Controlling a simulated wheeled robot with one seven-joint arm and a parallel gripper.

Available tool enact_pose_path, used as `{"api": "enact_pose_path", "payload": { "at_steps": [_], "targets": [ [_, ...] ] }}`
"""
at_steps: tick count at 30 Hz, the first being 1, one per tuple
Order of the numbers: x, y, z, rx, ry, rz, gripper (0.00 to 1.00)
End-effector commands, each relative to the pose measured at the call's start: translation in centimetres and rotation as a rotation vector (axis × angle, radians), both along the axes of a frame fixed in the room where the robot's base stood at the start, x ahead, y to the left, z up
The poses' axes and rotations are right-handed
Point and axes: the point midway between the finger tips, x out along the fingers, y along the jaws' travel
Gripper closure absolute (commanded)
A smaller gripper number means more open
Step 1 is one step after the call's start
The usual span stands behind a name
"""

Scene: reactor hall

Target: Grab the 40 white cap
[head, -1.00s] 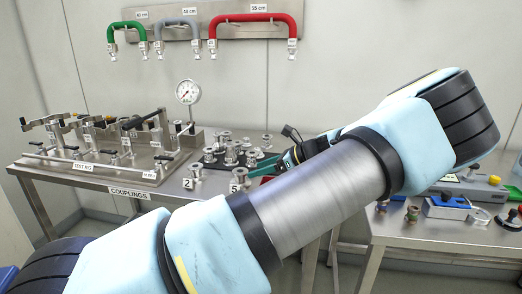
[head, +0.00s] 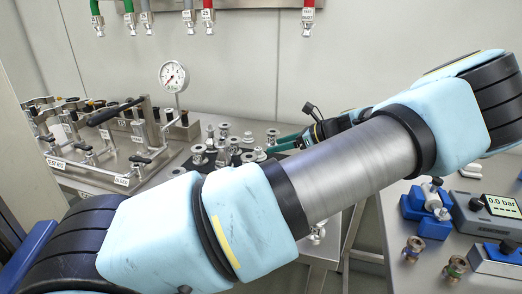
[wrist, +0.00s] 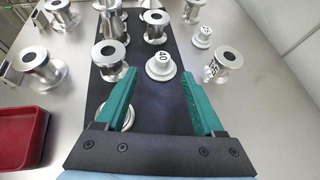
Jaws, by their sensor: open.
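The white cap marked 40 (wrist: 160,66) lies on a black mat (wrist: 150,110) in the wrist view, its number facing up. My gripper (wrist: 158,80) is open, with green fingers on either side of the space just in front of the cap. The cap is ahead of and between the fingertips, and nothing is held. In the head view my gripper (head: 282,143) shows partly behind my arm, close to the group of metal parts; I cannot pick out the 40 cap there.
Metal flanged couplings (wrist: 110,58) stand around the cap, one close to the left fingertip. Another white cap (wrist: 202,36) and a coupling (wrist: 222,66) are to the right. A red tray (wrist: 20,138) is at left. A test rig with a gauge (head: 173,76) stands left.

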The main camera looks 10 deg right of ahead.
Motion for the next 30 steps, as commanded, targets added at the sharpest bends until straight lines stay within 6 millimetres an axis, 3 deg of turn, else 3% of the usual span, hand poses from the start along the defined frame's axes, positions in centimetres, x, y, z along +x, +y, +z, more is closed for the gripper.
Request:
{"api": "enact_pose_path", "payload": {
  "at_steps": [3, 21, 30],
  "targets": [
    [1.2, 1.5, -0.7, 0.004, 0.000, 0.004, 0.30],
    [5.1, 5.5, -3.6, 0.002, -0.001, 0.003, 0.30],
    [5.6, 5.9, -4.3, -0.001, -0.001, 0.000, 0.30]
  ]
}}
